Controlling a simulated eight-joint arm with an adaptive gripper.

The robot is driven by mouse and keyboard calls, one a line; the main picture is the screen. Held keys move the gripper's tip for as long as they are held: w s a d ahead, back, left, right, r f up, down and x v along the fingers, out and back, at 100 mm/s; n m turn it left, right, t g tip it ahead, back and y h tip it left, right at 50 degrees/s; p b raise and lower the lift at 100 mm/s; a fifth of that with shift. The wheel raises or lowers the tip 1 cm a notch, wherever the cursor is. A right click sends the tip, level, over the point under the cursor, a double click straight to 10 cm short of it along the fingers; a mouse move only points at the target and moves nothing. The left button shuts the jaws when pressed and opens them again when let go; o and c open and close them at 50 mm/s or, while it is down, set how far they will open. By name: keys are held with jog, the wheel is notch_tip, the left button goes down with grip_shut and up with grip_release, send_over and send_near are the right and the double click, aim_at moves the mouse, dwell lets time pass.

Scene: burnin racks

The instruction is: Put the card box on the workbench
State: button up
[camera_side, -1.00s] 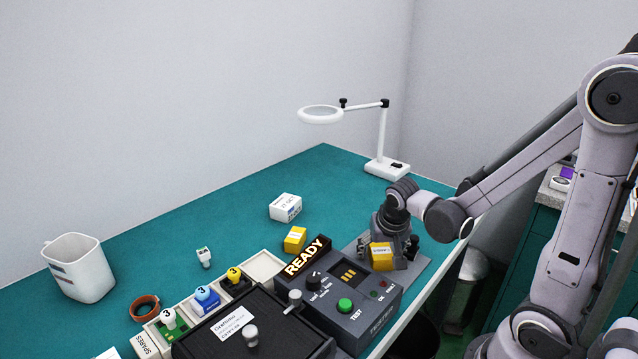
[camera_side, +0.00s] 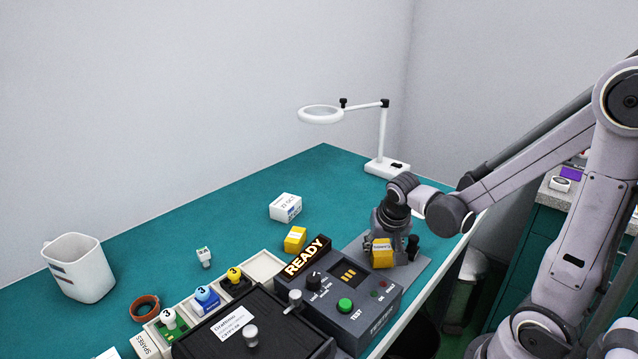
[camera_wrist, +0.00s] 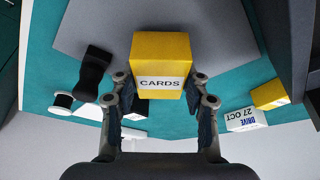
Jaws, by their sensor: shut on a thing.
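The card box (camera_wrist: 160,62) is a yellow box with a white label reading CARDS. In the wrist view it sits between the two fingers of my gripper (camera_wrist: 161,88), which is shut on it. In the side view the card box (camera_side: 382,254) hangs below my gripper (camera_side: 385,244), in front of the grey plate behind the tester. I cannot tell whether it touches the plate. The workbench (camera_side: 240,208) has a teal top, with wide bare areas towards the wall.
The tester (camera_side: 352,316) with its lit READY sign stands just in front of my gripper. A second yellow box (camera_side: 295,239) and a white DRIVE box (camera_side: 285,207) stand to the left. A magnifier lamp (camera_side: 384,165) is behind. A mug (camera_side: 78,268) stands far left.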

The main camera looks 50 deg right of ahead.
jog(key=shift+r, duration=0.5)
notch_tip(320, 180, up, 2)
jog(key=shift+r, duration=0.2)
jog(key=s+d+r, duration=0.6)
jog(key=s+d, duration=0.1)
jog(key=s, duration=0.1)
notch_tip(320, 180, up, 2)
jog(key=n+y, duration=0.1)
jog(key=n, duration=0.2)
send_over(381, 243)
jog(key=w, duration=0.2)
jog(key=w+a+n+t, duration=0.1)
jog(key=w+a+n, duration=0.2)
jog(key=w+a, duration=0.8)
jog(key=s+d+f+m+g+h, duration=0.1)
jog(key=s+d+m, duration=0.2)
jog(key=s+d, duration=0.7)
jog(key=s+d+m, duration=0.3)
jog(key=s+d, duration=0.4)
jog(key=s, duration=0.6)
jog(key=w+a+f, duration=0.2)
jog(key=w, duration=0.1)
jog(key=w+a+f, duration=0.2)
jog(key=w, duration=0.1)
jog(key=w+a+f, duration=0.3)
jog(key=shift+f, duration=2.05)
